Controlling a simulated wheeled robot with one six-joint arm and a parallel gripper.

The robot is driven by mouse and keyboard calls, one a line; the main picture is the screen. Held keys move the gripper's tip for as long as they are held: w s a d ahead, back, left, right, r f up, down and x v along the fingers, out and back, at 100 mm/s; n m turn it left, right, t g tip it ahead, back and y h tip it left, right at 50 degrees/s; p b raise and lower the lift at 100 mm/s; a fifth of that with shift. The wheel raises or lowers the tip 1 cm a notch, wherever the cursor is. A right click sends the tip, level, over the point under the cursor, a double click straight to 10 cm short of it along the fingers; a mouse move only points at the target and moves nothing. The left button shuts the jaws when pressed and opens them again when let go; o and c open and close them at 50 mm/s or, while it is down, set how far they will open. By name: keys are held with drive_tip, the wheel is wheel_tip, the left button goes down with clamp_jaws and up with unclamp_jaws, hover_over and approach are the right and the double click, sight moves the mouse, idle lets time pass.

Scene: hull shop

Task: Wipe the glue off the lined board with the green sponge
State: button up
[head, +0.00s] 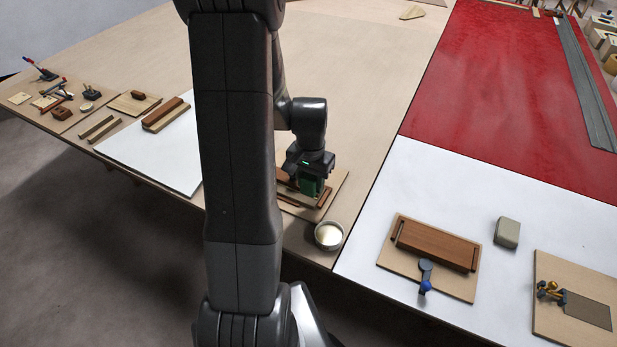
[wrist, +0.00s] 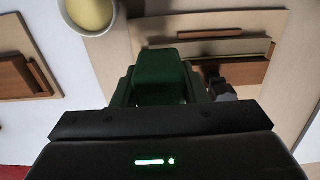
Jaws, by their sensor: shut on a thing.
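My gripper (head: 308,172) is shut on the green sponge (head: 311,187), low over a tan board (head: 330,199) with brown wooden strips. In the wrist view the green sponge (wrist: 160,76) sits between the fingers of my gripper (wrist: 160,92). The same board (wrist: 278,30) and its brown strips show beyond it. I cannot tell whether the sponge touches the board. No surface is clearly marked with lines, so I cannot tell which board is the lined one. I see no clear glue smear. My arm hides part of the bench.
A pale-filled round bowl (head: 328,235) stands close beside the strip board, at the bench edge. To the right are a board with a brown block (head: 437,244), a grey-green block (head: 507,233) and a board with a grey panel (head: 588,309).

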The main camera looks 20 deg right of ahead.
sight(289, 195)
wheel_tip(289, 195, down, 6)
drive_tip(key=b, duration=0.3)
drive_tip(key=shift+b, duration=0.3)
drive_tip(key=w+a, duration=0.1)
drive_tip(key=w, duration=0.1)
drive_tip(key=w+a, duration=0.1)
drive_tip(key=a, duration=0.1)
drive_tip(key=shift+w+r+p, duration=0.3)
drive_tip(key=shift+w+r, duration=0.05)
drive_tip(key=shift+w+a, duration=0.65)
drive_tip(key=shift+w, duration=0.05)
drive_tip(key=shift+f, duration=0.25)
drive_tip(key=shift+r, duration=0.1)
